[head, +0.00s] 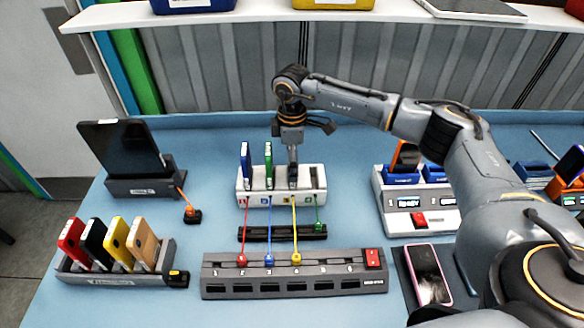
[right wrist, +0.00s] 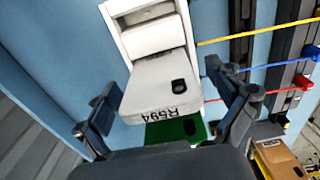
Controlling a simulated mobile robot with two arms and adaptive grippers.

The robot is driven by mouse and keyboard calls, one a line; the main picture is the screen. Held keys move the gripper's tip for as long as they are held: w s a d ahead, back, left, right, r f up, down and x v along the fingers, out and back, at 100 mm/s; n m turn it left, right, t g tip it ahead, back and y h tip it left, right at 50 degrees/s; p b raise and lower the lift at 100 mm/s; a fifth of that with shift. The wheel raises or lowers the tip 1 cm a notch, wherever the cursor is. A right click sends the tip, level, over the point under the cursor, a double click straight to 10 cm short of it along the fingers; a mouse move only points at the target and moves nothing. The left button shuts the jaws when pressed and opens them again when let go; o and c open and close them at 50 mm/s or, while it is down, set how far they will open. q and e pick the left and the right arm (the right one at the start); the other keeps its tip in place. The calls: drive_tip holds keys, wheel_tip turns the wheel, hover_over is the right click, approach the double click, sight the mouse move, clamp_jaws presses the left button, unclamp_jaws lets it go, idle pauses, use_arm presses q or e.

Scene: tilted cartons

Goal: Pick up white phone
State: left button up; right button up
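The white phone (right wrist: 160,82), marked R594, stands in a slot of a white dock (right wrist: 118,12) in the right wrist view. My right gripper (head: 291,148) points down over the white phone. In the right wrist view its two fingers (right wrist: 172,112) are spread, one on each side of the phone, with small gaps. My left gripper is not in view.
Coloured cables run from the white dock to a grey numbered strip (head: 320,286) in front. A tablet stand (head: 122,150) and a rack of several phones (head: 118,245) stand at left. A pink-edged phone (head: 428,274) lies at front right.

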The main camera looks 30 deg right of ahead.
drive_tip(key=c, duration=1.2)
wheel_tip(320, 180, up, 9)
drive_tip(key=b, duration=0.3)
drive_tip(key=shift+f, duration=0.1)
drive_tip(key=shift+r, duration=0.65)
